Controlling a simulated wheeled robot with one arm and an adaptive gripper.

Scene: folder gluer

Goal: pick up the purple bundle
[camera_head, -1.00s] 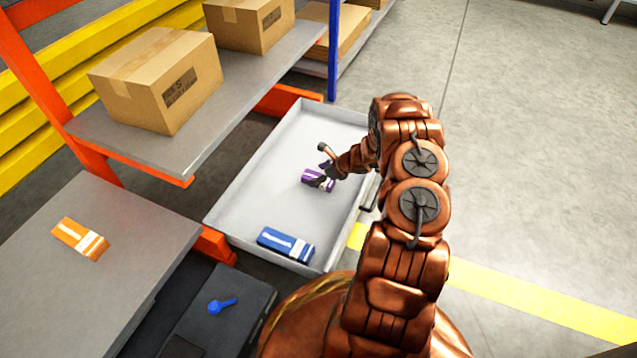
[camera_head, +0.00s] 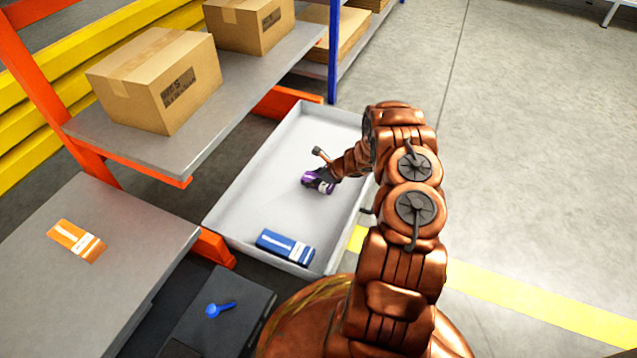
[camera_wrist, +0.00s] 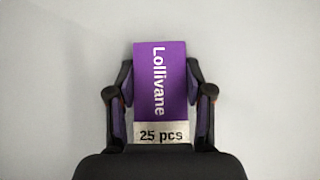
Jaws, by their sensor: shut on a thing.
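The purple bundle (camera_head: 318,182) is in the grey tray-like drawer (camera_head: 245,185), near its middle. In the wrist view the purple bundle (camera_wrist: 159,82) shows a "Lollivane" label and a pale band reading "25 pcs". My gripper (camera_wrist: 159,95) is shut on it, one finger against each long side. In the head view my gripper (camera_head: 318,178) partly hides the bundle. I cannot tell whether the bundle touches the drawer floor.
A blue bundle (camera_head: 285,248) lies in the drawer's near end. An orange bundle (camera_head: 77,241) lies on the grey table at left. A shelf with cardboard boxes (camera_head: 155,80) overhangs the drawer's left side. A blue object (camera_head: 219,309) lies on a dark surface. Floor at right is clear.

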